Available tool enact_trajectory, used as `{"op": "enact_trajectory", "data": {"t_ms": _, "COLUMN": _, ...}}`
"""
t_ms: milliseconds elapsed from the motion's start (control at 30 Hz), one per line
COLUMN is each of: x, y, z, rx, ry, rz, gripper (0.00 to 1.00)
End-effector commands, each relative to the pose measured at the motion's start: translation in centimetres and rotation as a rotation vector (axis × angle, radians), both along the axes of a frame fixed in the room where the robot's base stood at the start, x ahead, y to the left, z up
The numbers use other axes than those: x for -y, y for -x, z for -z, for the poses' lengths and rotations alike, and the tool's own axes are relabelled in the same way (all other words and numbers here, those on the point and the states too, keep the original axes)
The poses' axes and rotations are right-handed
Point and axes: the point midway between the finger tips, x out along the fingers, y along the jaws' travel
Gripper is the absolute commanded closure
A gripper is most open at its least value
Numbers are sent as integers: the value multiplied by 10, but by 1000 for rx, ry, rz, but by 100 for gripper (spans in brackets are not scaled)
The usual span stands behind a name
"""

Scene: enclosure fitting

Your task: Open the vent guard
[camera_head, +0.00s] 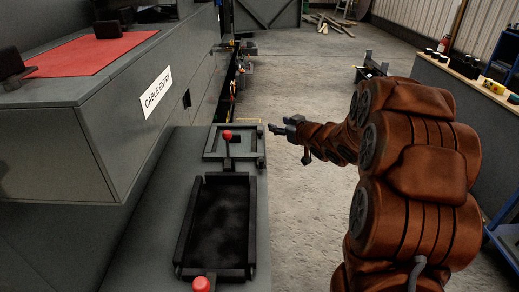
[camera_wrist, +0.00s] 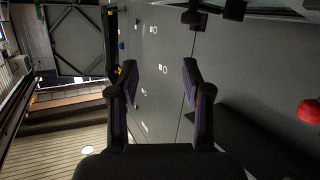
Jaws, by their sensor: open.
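A grey ledge (camera_head: 155,225) carries two framed panels, and I cannot tell which is the vent guard. The nearer one is a large dark panel (camera_head: 216,222) in a raised black frame, with a red knob (camera_head: 201,284) at its near edge. The farther one is a smaller grey frame (camera_head: 211,152) with a red knob (camera_head: 227,134) on a dark lever. My gripper (camera_head: 274,128) is to the right of the smaller frame, apart from it. In the wrist view my gripper (camera_wrist: 156,75) is open with nothing between its fingers. A red knob (camera_wrist: 309,111) shows at that view's right edge.
A grey cabinet with a "CABLE ENTRY" label (camera_head: 158,91) stands left of the ledge, with a red mat (camera_head: 75,58) on top. A workbench (camera_head: 460,95) with small items stands at the right. The floor (camera_head: 305,85) between is mostly clear.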

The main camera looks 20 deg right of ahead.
Motion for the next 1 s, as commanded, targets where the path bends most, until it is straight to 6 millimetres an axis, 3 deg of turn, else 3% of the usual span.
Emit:
{"op": "enact_trajectory", "data": {"t_ms": 33, "x": 2, "y": -3, "z": 26, "rx": 39, "ry": -29, "rz": -35, "gripper": 51}}
{"op": "enact_trajectory", "data": {"t_ms": 267, "x": -9, "y": -1, "z": 53, "rx": 184, "ry": -145, "rz": -194, "gripper": 51}}
{"op": "enact_trajectory", "data": {"t_ms": 567, "x": -17, "y": 0, "z": 55, "rx": 235, "ry": -194, "rz": -257, "gripper": 51}}
{"op": "enact_trajectory", "data": {"t_ms": 1000, "x": -37, "y": -48, "z": 56, "rx": 233, "ry": -193, "rz": -255, "gripper": 51}}
